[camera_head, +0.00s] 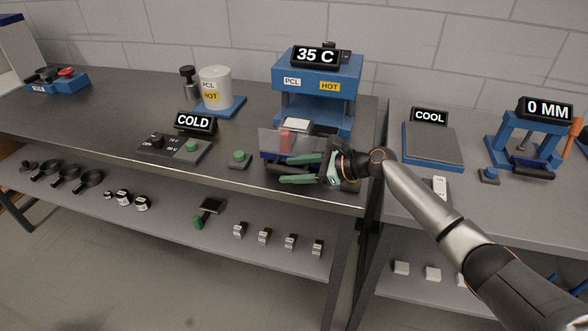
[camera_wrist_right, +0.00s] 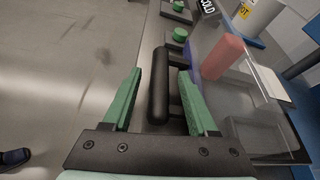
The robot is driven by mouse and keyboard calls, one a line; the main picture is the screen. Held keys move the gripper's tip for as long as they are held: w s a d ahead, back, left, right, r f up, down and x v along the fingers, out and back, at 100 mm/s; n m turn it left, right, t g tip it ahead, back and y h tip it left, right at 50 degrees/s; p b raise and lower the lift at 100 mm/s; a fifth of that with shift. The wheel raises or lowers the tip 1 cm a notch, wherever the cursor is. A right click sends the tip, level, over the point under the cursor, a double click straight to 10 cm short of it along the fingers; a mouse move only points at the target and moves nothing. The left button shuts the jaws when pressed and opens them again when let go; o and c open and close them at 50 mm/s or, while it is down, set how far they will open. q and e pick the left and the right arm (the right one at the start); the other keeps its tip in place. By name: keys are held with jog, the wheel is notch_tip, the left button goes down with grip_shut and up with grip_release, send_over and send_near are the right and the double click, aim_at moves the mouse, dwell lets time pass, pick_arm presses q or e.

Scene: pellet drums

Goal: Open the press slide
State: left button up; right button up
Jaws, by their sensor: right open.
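The blue press (camera_head: 318,85) stands at the back of the dark bench, with a 35 C display on top. A black bar handle (camera_wrist_right: 159,85) stands off the panel's near side. My right gripper (camera_head: 284,170) reaches in from the right at the bench's front edge. In the right wrist view its green fingers (camera_wrist_right: 158,78) are open, one on each side of the handle, with a visible gap on the left. My left gripper is not in view.
A green button (camera_head: 239,157) and a control box (camera_head: 175,147) with a COLD display lie left of the gripper. A white PCL drum (camera_head: 215,88) stands behind them. The cooling plate (camera_head: 432,145) and 0 MM gauge (camera_head: 525,140) are on the right bench. A shelf lies below.

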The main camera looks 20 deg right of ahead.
jog(key=v, duration=1.2)
jog(key=shift+d, duration=0.2)
jog(key=shift+s+r, duration=0.15)
